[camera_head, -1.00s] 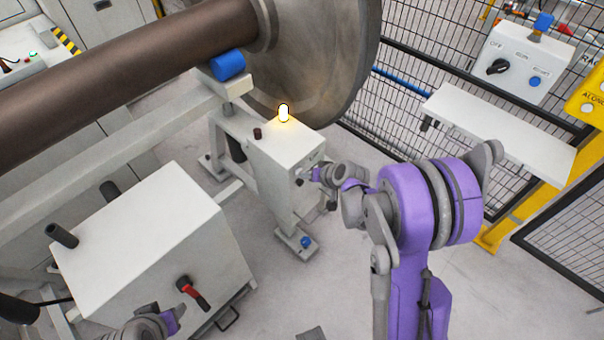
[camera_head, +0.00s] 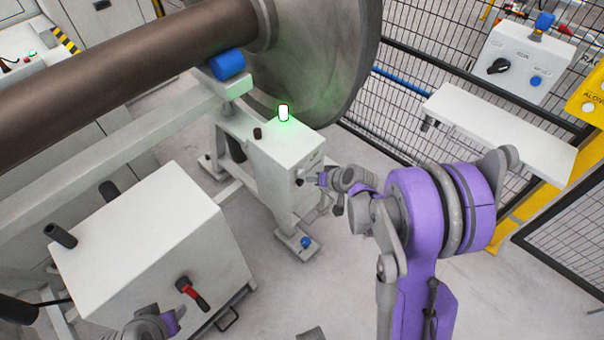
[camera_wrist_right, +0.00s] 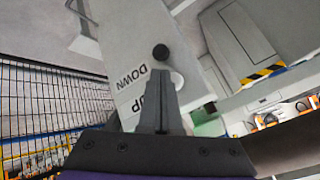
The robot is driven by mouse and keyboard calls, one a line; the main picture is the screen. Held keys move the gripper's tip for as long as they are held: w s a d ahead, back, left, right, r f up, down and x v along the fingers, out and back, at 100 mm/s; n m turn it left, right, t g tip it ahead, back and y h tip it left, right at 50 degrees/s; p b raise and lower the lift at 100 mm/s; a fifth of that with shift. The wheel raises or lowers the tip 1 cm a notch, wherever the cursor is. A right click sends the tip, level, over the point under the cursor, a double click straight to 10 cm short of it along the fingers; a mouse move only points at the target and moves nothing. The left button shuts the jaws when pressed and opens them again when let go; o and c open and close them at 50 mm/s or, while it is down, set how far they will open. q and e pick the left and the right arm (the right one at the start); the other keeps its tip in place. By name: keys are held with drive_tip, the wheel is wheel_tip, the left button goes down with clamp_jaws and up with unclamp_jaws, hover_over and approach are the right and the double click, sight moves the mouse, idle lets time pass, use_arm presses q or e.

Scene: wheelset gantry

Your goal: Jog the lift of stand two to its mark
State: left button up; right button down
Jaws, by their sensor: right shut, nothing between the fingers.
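The lift stand's white control box (camera_head: 285,152) stands below the large wheel, with a lamp (camera_head: 283,113) glowing green on top. In the right wrist view, its pale panel (camera_wrist_right: 135,50) carries the words DOWN and UP, a black knob (camera_wrist_right: 160,52) and a pale round button partly behind my fingers. My right gripper (camera_head: 321,179) is beside the box's right face. Its fingers (camera_wrist_right: 158,78) are shut and empty, pointing at the panel just below the knob; I cannot tell whether they touch it. My left gripper (camera_head: 165,322) is low at the left, mostly cut off, its fingers unclear.
The brown axle (camera_head: 120,75) and wheel (camera_head: 325,60) are above. A white shelf (camera_head: 500,130), a switch box (camera_head: 520,65) and mesh fence are at the right. Floor shows between cabinet and arm.

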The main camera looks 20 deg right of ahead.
drive_tip(key=s, duration=0.1)
drive_tip(key=s+d, duration=0.1)
drive_tip(key=s, duration=0.2)
drive_tip(key=shift+s+d+b, duration=0.15)
drive_tip(key=shift+d+b, duration=0.2)
idle(1.3)
drive_tip(key=s+a+r+n+g+h+p, duration=0.1)
drive_tip(key=s+a+r+n+p, duration=0.1)
drive_tip(key=s+a+r, duration=0.3)
drive_tip(key=s+a+r+n+g+h+p, duration=0.1)
drive_tip(key=s+a+r+n+g+p, duration=0.1)
drive_tip(key=s+a+r, duration=0.4)
drive_tip(key=s+r+p, duration=0.1)
drive_tip(key=s+r, duration=0.3)
drive_tip(key=s, duration=0.4)
drive_tip(key=shift+s+r+h, duration=0.2)
drive_tip(key=shift+r+h, duration=0.1)
drive_tip(key=shift+a, duration=0.2)
